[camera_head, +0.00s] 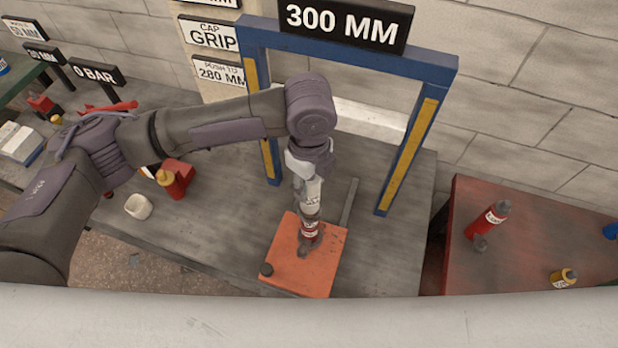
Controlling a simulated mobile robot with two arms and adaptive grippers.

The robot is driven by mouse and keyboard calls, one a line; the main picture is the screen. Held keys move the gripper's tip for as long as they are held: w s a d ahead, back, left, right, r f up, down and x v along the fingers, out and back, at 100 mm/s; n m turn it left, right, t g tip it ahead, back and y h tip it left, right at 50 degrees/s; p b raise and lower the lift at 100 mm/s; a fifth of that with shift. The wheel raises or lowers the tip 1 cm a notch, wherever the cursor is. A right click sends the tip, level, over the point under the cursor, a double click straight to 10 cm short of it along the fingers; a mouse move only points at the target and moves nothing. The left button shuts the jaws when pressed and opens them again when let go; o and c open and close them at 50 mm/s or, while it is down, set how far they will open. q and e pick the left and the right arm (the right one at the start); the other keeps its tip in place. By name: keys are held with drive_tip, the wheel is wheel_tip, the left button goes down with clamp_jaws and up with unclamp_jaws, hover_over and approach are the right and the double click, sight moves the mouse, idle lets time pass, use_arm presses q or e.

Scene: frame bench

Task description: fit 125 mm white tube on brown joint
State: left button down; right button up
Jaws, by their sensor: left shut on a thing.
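My left gripper (299,186) points down above the orange plate (323,270) and is shut on the white tube (314,191), which carries a label with small dark marks. Right below the white tube is a dull grey-brown joint (310,212). It sits on top of a red tube (310,229) with a white label, standing on the plate. The white tube looks in line with the joint, but I cannot tell whether it is seated or only touching. My wrist hides the tube's upper end. My right gripper is out of view.
A blue gate frame (409,150) with a "300 MM" sign (344,22) stands behind the plate. On the right, a red table (540,235) holds another red tube (488,218) and a yellow piece (563,278). A white cup-like piece (138,206) lies left.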

use_arm(q)
drive_tip(key=shift+f+b, duration=0.3)
drive_tip(key=shift+f, duration=0.75)
drive_tip(key=c, duration=0.6)
unclamp_jaws()
drive_tip(key=shift+o, duration=0.2)
drive_tip(key=shift+r, duration=0.25)
wheel_tip(320, 180, up, 12)
drive_tip(key=shift+f, duration=0.2)
drive_tip(key=shift+s+f, duration=0.1)
